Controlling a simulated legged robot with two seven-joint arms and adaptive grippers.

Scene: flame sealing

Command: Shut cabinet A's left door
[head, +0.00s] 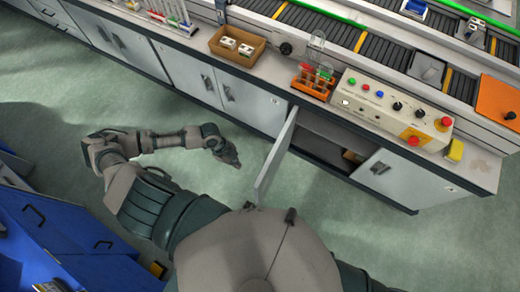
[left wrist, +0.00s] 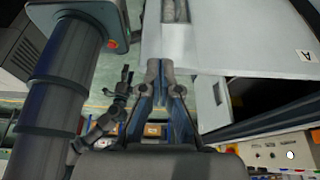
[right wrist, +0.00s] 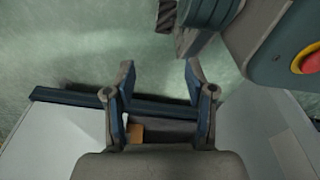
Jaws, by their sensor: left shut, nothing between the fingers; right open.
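Cabinet A's left door (head: 275,158) stands wide open in the head view, swung out from the counter front. The dark opening (head: 325,140) shows to its right. The right door (head: 392,180) is closed. My left gripper (head: 229,157) is shut and empty, low in front of the cabinets, to the left of the open door and apart from it. In the left wrist view its fingers (left wrist: 165,68) are together, and a pale panel with an "A" label (left wrist: 305,55) shows at the right. My right gripper (right wrist: 160,78) is open and empty; the head view does not show it.
Other closed cabinet doors (head: 190,75) run to the left. The counter above holds a control box (head: 390,105), an orange rack (head: 312,82) and a cardboard tray (head: 238,45). A small box (head: 352,156) lies inside the opening. Blue drawers (head: 50,220) stand at lower left. The floor between is clear.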

